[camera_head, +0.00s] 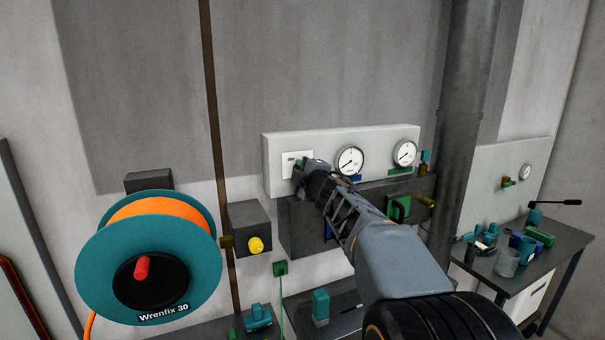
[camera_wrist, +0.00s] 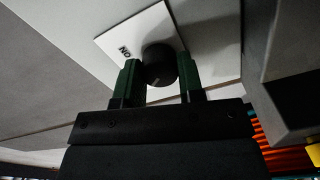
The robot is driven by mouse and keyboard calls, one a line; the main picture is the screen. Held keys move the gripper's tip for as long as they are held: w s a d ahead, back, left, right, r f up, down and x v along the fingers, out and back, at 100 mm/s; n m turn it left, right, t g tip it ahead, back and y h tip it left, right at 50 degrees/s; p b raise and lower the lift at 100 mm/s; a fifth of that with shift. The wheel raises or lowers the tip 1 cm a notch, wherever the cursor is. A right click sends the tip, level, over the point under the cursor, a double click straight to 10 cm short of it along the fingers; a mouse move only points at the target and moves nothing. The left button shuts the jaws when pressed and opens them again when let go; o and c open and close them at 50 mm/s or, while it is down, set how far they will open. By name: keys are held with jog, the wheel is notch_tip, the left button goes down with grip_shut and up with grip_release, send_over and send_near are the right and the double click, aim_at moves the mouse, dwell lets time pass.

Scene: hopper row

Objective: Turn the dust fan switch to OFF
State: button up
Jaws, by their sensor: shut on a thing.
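The dust fan switch is a round black knob (camera_wrist: 159,64) on a white plate (camera_wrist: 133,38). In the wrist view, dark letters that look like an upside-down ON stand left of the knob. My gripper (camera_wrist: 160,80) has its two green fingers shut on the knob, one on each side. In the head view, the plate (camera_head: 291,158) is at the left end of a pale panel (camera_head: 345,143), and my gripper (camera_head: 301,172) reaches its lower right part. The knob is hidden there, and its pointer position cannot be told.
Two round gauges (camera_head: 349,160) (camera_head: 404,152) are right of the plate. A dark box (camera_head: 296,232) sits below the panel. A teal hose reel (camera_head: 98,262) and a yellow knob (camera_head: 256,244) are to the left. A cluttered table (camera_head: 510,284) is at right.

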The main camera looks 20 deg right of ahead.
dwell(0.3)
jog(key=o, duration=0.9)
jog(key=shift+s, duration=0.1)
jog(key=s, duration=1.3)
jog(key=shift+s, duration=0.35)
